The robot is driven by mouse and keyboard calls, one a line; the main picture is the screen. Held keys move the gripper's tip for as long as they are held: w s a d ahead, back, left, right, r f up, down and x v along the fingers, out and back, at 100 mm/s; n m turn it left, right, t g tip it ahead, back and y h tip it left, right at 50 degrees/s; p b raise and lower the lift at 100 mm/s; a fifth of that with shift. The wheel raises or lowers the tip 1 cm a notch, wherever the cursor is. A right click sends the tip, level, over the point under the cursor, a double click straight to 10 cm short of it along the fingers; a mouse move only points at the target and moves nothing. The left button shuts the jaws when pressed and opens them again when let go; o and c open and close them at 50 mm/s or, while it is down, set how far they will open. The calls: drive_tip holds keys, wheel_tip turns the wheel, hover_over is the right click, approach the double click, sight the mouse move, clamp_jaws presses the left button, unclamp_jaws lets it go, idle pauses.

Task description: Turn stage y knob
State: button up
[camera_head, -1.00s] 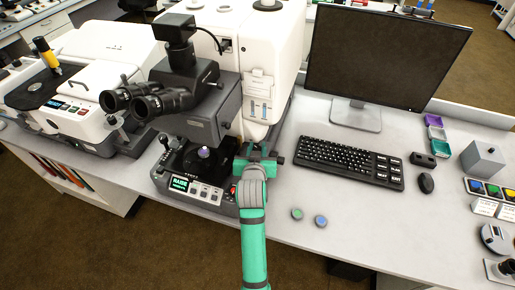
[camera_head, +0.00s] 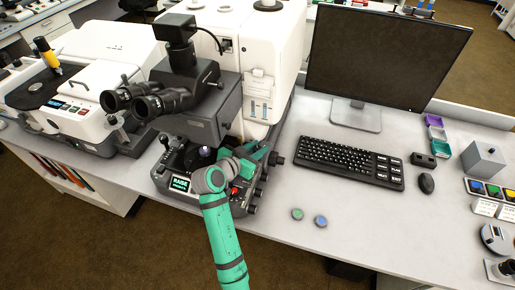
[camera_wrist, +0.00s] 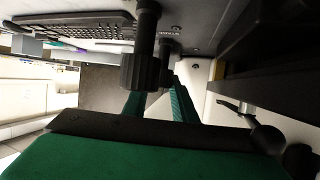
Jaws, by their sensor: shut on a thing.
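The microscope (camera_head: 205,128) stands left of the keyboard, with its stage control knobs on its right side. My gripper (camera_head: 266,157) is at that side and shut on a dark knob, which I take to be the stage y knob (camera_head: 277,160); its end sticks out past the fingers. In the wrist view, a ribbed black knob (camera_wrist: 140,71) on a shaft stands in front of my green fingers (camera_wrist: 158,103), with another dark shaft behind it. The knob's markings do not show, and the fingers hide part of the grip.
A keyboard (camera_head: 350,161), a mouse (camera_head: 426,183) and a monitor (camera_head: 385,55) stand to the right. Two small round discs (camera_head: 309,218) lie near the front edge. More black knobs (camera_head: 254,198) line the microscope's lower right side. The table between knobs and discs is clear.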

drive_tip(key=shift+f, duration=0.1)
drive_tip(key=o, duration=1)
drive_tip(key=shift+o, duration=0.2)
drive_tip(key=v, duration=1.1)
drive_tip(key=shift+w, duration=0.1)
